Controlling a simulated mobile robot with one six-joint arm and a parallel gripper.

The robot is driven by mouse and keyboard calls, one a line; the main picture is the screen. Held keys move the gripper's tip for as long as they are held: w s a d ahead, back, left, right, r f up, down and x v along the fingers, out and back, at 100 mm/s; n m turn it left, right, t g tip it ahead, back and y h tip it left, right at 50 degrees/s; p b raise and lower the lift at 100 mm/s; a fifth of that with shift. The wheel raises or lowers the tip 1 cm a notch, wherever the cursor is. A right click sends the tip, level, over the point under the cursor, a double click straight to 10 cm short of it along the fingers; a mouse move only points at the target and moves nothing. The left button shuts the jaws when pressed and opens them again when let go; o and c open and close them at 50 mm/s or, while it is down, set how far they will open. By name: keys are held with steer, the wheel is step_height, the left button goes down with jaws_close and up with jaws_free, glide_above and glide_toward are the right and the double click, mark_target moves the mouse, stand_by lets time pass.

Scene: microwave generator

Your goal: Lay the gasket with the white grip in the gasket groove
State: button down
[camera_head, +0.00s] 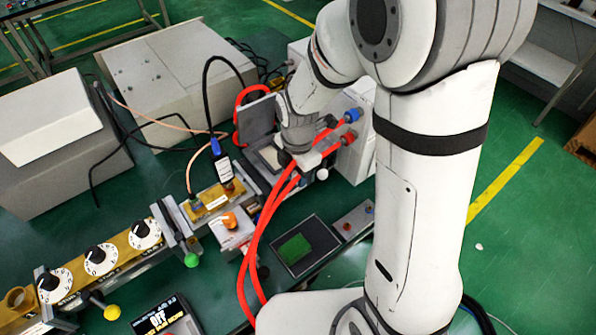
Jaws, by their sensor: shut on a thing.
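My gripper (300,158) is low over an open grey box with a raised lid (257,118), behind the red hoses. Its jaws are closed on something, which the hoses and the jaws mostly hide. I take it to be the gasket, but its white grip cannot be made out. The gasket groove cannot be made out; a pale square face (268,158) shows in the box just left of the jaws. Whether the held thing touches the box cannot be told.
Red hoses (270,215) hang across the front of the gripper. A white ball knob (322,174) is just right of it. A dark tray (318,262) with a green piece (294,247) lies in front.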

steer(key=shift+f, duration=0.1)
steer(key=c, duration=1.1)
jaws_free()
step_height(320, 180, up, 7)
steer(key=shift+r, duration=0.5)
